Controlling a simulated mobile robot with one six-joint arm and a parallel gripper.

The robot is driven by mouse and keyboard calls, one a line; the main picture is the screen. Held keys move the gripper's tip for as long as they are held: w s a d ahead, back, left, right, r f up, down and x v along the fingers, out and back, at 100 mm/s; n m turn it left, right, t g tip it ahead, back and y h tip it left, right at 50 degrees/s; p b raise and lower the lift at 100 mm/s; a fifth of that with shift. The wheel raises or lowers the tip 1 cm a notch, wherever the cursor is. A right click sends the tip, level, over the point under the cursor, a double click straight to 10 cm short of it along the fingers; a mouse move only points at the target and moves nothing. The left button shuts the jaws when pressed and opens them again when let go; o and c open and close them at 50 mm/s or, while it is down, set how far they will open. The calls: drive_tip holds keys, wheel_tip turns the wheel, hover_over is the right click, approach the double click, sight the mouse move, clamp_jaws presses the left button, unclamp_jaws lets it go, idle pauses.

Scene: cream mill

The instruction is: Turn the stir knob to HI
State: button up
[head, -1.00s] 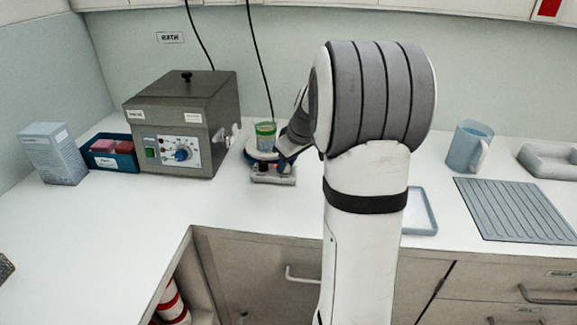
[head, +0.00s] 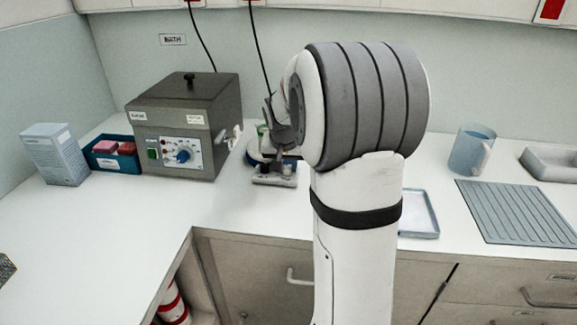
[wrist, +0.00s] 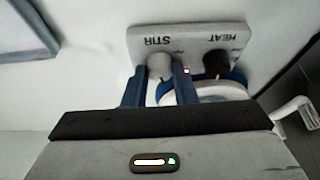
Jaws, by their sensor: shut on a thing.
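The hotplate stirrer (head: 272,181) stands on the counter right of the grey bath, partly hidden by my arm in the head view. In the wrist view its front panel (wrist: 190,38) appears upside down, with STIR and HEAT labels. The pale stir knob (wrist: 159,67) sits between the two blue fingers of my gripper (wrist: 159,88), which is shut on it. The knob's pointer and the HI mark cannot be made out. The dark heat knob (wrist: 216,64) is beside it, outside the fingers. A small red light shows near the right finger.
The grey bath (head: 185,115) with its own blue dial stands close to the left. A blue tray of pink items (head: 112,155) and a box (head: 55,153) are farther left. A shallow tray (head: 420,213), a jug (head: 472,150) and a ribbed mat (head: 515,211) lie right.

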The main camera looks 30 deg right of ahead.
drive_tip(key=shift+m+g+h+b, duration=0.45)
drive_tip(key=shift+m+b, duration=0.45)
drive_tip(key=shift+m, duration=0.6)
drive_tip(key=o, duration=1)
drive_tip(key=shift+r, duration=0.1)
drive_tip(key=v, duration=0.7)
drive_tip(key=shift+a+r, duration=0.2)
drive_tip(key=shift+r, duration=0.05)
